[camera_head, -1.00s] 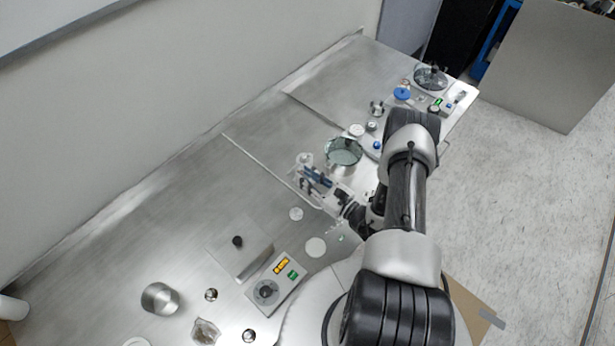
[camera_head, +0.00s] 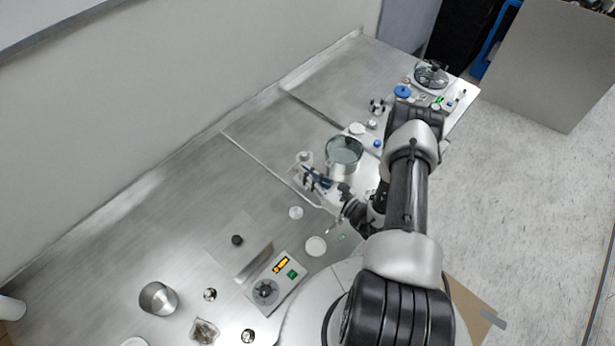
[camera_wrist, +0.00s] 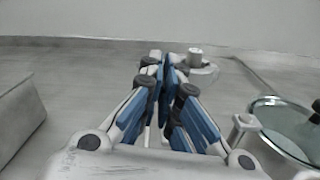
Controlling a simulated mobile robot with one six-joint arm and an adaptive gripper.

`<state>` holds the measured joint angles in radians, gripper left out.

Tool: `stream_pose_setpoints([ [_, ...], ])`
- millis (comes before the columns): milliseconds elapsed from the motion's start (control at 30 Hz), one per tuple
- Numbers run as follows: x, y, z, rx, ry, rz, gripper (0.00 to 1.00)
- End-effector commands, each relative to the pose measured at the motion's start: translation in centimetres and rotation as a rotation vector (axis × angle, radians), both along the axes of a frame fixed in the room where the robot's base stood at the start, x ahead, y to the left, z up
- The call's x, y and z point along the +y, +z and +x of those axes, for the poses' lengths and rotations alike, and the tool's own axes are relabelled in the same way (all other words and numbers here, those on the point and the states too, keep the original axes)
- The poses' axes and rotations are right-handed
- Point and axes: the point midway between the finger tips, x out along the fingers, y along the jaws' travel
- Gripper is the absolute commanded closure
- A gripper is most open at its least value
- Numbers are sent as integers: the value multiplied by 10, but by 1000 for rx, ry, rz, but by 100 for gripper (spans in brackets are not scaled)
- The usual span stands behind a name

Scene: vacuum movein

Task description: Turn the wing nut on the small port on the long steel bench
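The small port (camera_head: 304,157) is a pale little fitting standing on the long steel bench (camera_head: 190,190). In the wrist view the port (camera_wrist: 204,72) has a short upright cap and a pale ring around it, just right of and beyond my fingertips. My gripper (camera_head: 307,171) is low over the bench beside the port's near side. In the wrist view my gripper's blue-padded fingers (camera_wrist: 164,66) converge with their tips close together. The tips hide the near left side of the port. I cannot make out the wing nut or whether it is between the tips.
A glass-topped round vessel (camera_head: 344,154) stands close to the right of my gripper. A box with an orange display (camera_head: 275,278), a steel cup (camera_head: 158,298) and small discs lie nearer. The wall (camera_head: 200,80) runs along the back. Open bench lies left of the port.

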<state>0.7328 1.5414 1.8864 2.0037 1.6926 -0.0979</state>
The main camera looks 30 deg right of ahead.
Motion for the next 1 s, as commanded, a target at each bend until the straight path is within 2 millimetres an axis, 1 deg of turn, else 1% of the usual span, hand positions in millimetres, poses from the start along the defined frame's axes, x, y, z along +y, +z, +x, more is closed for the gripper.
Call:
stream_pose_setpoints([
  [33, -1, -3, 0, 20, 0, 50, 100],
  [100, -1, -3, 1, 48, 0, 120, 100],
  [233, -2, -3, 1, 85, 0, 210, 100],
  [367, -2, -1, 1, 99, 0, 241, 100],
  [600, -2, -1, 1, 99, 0, 241, 100],
  [633, -2, -1, 1, 99, 0, 241, 95],
  [900, -2, -1, 1, 97, 0, 240, 77],
  [1000, -2, -1, 1, 97, 0, 239, 77],
])
